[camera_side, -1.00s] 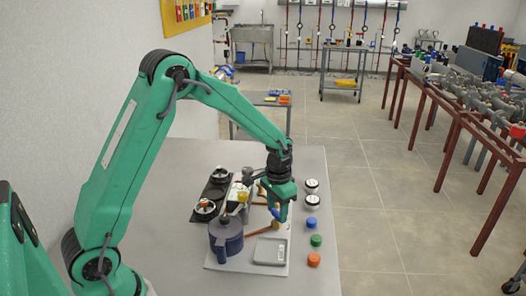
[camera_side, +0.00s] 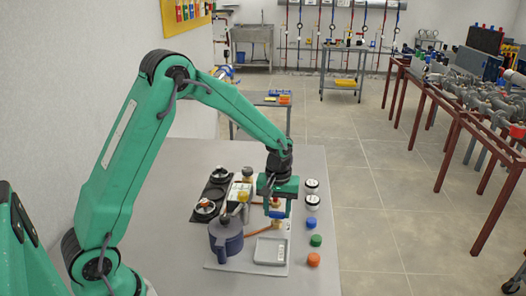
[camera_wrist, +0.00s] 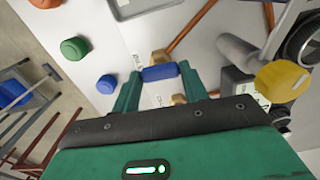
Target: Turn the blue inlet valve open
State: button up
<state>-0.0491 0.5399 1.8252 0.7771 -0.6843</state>
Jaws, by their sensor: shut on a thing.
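The blue inlet valve handle (camera_wrist: 160,73) is a short blue bar on a brass valve body in the wrist view. My gripper (camera_wrist: 157,80) has its two green fingers at the ends of this bar and is shut on it. In the side view the blue handle (camera_side: 277,214) shows low between the fingers of my gripper (camera_side: 277,206), above the white board (camera_side: 225,263). A copper-coloured pipe (camera_wrist: 191,27) runs from near the valve. The lower part of the valve is partly hidden.
A dark pot-like vessel (camera_side: 226,238) and a grey tray (camera_side: 270,250) are on the board close by. Round blue (camera_side: 311,223), green (camera_side: 316,240) and orange (camera_side: 314,260) caps lie to the right. A yellow knob (camera_wrist: 281,81) is near my gripper.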

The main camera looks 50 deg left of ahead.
aim_at(277, 212)
jog(key=shift+r+n, duration=0.1)
jog(key=shift+n, duration=0.3)
jog(key=o, duration=1)
jog(key=shift+r, duration=3.9)
